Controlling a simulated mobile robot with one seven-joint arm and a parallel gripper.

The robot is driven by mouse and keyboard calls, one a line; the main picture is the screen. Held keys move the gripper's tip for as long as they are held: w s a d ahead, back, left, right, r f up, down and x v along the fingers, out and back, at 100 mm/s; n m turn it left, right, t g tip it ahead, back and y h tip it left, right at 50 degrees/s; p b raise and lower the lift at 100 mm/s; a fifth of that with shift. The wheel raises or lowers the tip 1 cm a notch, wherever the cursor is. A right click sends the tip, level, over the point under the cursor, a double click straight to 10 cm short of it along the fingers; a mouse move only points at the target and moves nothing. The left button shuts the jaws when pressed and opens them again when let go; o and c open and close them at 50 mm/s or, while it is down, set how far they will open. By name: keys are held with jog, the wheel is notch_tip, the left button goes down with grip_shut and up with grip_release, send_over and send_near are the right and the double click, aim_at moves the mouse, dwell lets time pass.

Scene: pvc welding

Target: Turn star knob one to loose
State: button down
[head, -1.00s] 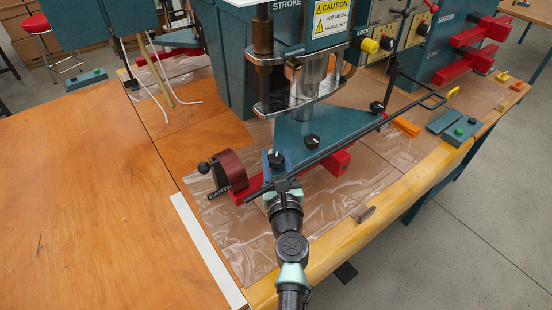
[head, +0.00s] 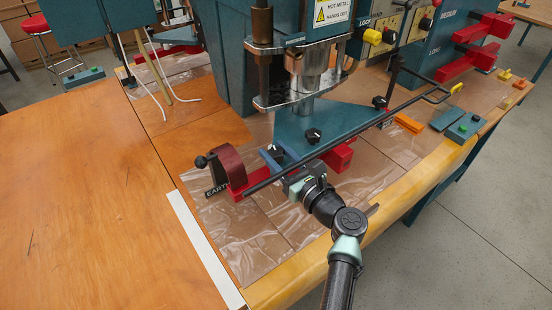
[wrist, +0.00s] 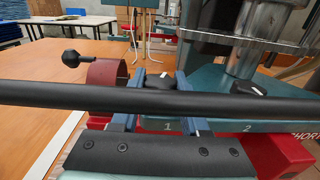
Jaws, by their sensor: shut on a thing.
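Star knob one, black with a white mark, shows in the wrist view (wrist: 160,82) above the figure 1 on the teal plate (wrist: 220,127). It also shows in the head view (head: 275,151), at the near left corner of the plate. My gripper (wrist: 160,78) has one blue finger on each side of the knob and is shut on it. In the head view my gripper (head: 274,157) reaches in from the lower right. The black bar crosses in front of the fingers and hides their middle and the knob's lower part.
The long black bar (head: 345,142) runs diagonally above the plate's near side. Star knob two (head: 313,136) stands to the right of knob one. A dark red clamp roll (head: 227,164) stands to the left, and the press column (head: 303,88) behind. The wooden table at left is mostly clear.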

jog(key=n+g+y+b, duration=0.2)
jog(key=shift+d+f+y+b, duration=0.1)
jog(key=shift+f+y+b, duration=0.15)
jog(key=shift+y+b, duration=0.05)
jog(key=shift+r+n+g+y+b, duration=0.15)
jog(key=shift+n+g+y+b, duration=0.6)
jog(key=shift+g+b, duration=0.3)
jog(key=shift+r+n, duration=0.1)
jog(key=shift+n, duration=0.15)
jog(key=shift+c, duration=2)
grip_release()
jog(key=v, duration=1.3)
jog(key=shift+w, duration=0.15)
